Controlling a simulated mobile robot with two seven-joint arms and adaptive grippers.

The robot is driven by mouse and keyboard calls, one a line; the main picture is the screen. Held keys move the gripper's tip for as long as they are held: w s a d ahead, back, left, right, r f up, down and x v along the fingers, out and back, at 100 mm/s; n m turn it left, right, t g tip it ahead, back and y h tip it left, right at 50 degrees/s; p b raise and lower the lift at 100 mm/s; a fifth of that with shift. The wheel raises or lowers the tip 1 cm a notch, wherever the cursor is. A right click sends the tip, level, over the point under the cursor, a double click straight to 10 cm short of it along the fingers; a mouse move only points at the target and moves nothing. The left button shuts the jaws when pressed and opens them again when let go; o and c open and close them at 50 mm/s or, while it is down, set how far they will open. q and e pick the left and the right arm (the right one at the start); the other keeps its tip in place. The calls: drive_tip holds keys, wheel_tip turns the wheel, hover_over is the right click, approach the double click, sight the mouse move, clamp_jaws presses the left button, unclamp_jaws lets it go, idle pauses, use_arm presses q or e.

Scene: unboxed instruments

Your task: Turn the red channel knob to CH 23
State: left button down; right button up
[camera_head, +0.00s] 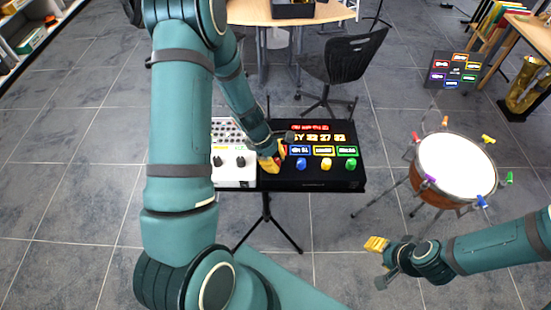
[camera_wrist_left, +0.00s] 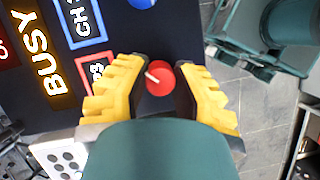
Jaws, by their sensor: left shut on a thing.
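The red channel knob (camera_wrist_left: 160,78) shows in the left wrist view between the two yellow fingers of my left gripper (camera_wrist_left: 158,88). Its white pointer line points up and left in that view. The gripper is shut on the knob. In the head view, my left gripper (camera_head: 272,160) is at the left end of the knob row on the black panel (camera_head: 310,183), and hides the red knob there. A red-framed label (camera_wrist_left: 96,72) beside the knob is partly covered; its visible part ends in "3". My right gripper (camera_head: 380,262) is away from the panel, above the floor.
Blue (camera_head: 301,164), yellow (camera_head: 326,164) and green (camera_head: 351,163) knobs sit in the same row. A white mixer (camera_head: 233,180) adjoins the panel on the left. A drum (camera_head: 455,165) stands to the right and a black chair (camera_head: 343,62) behind.

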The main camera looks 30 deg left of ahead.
use_arm(q)
drive_tip(key=shift+d, duration=0.1)
idle(0.3)
drive_tip(key=c, duration=0.7)
unclamp_jaws()
drive_tip(key=shift+c, duration=0.2)
drive_tip(key=v, duration=1.2)
drive_tip(key=shift+w, duration=0.1)
